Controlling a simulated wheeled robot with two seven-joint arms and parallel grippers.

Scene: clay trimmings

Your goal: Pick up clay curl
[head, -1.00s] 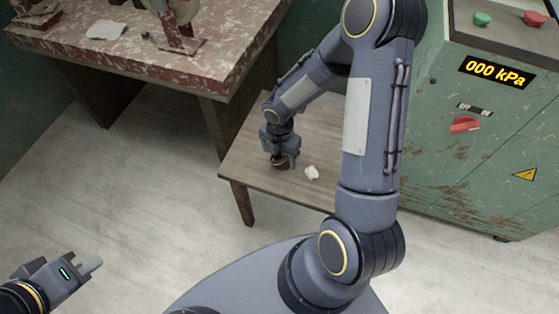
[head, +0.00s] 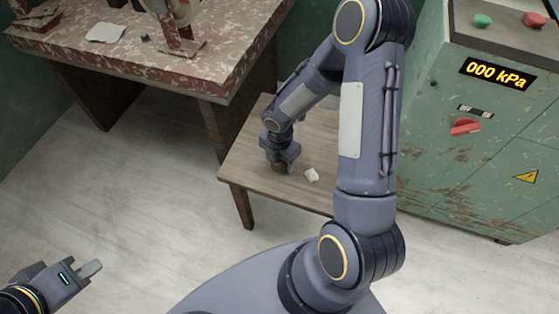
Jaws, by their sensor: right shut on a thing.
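My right gripper (head: 283,165) points down over the low wooden table. It is shut on a small brown piece (head: 281,169) that looks like the clay curl. The piece is at table height and mostly hidden by the fingers; I cannot tell whether it touches the top. My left gripper (head: 90,270) is at the lower left, over the floor, well away from the table.
A small white scrap (head: 312,175) lies on the wooden table (head: 246,165), just right of my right gripper. A taller red-mottled bench (head: 215,65) stands behind left. A green cabinet (head: 455,160) with a pressure display stands to the right.

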